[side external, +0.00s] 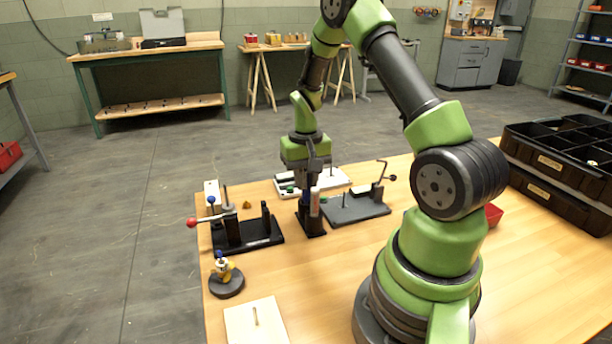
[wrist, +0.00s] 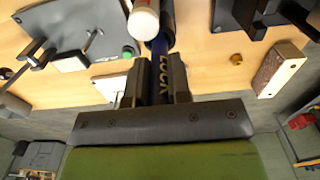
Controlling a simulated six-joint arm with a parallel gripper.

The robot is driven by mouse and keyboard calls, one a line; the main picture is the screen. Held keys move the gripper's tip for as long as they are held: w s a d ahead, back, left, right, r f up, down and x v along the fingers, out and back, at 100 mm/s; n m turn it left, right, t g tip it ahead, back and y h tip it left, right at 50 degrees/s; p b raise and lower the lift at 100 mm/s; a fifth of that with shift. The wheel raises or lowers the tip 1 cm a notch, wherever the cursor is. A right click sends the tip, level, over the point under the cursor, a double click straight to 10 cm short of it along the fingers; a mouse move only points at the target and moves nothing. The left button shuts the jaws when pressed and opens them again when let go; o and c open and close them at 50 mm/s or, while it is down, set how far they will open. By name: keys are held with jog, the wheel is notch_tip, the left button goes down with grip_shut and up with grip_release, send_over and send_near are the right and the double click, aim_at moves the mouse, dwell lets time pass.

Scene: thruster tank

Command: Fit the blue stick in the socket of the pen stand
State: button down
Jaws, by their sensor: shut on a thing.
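My gripper (side external: 311,184) points down over the pen stand (side external: 312,226), a small black stand on the wooden table. In the wrist view my gripper (wrist: 160,88) is shut on the blue stick (wrist: 159,46), a dark blue rod with light lettering between the fingers. A white-capped pen (side external: 315,203) stands upright at the pen stand, close beside the stick; its white end (wrist: 143,22) shows at the top of the wrist view. The stick's lower end and the socket are hidden, so I cannot tell whether the stick is in it.
A black clamp fixture (side external: 262,239) with a red-knobbed lever stands left. A grey plate (side external: 352,211) with a crank is close on the right. A white board (side external: 336,178) lies behind. Dark bins (side external: 562,188) stand far right. The table's front middle is clear.

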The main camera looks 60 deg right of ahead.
jog(key=shift+f, duration=0.4)
jog(key=shift+f, duration=0.25)
jog(key=shift+f, duration=0.45)
jog(key=shift+f, duration=0.25)
dwell(0.5)
jog(key=c, duration=1)
grip_release()
jog(key=shift+r, duration=0.15)
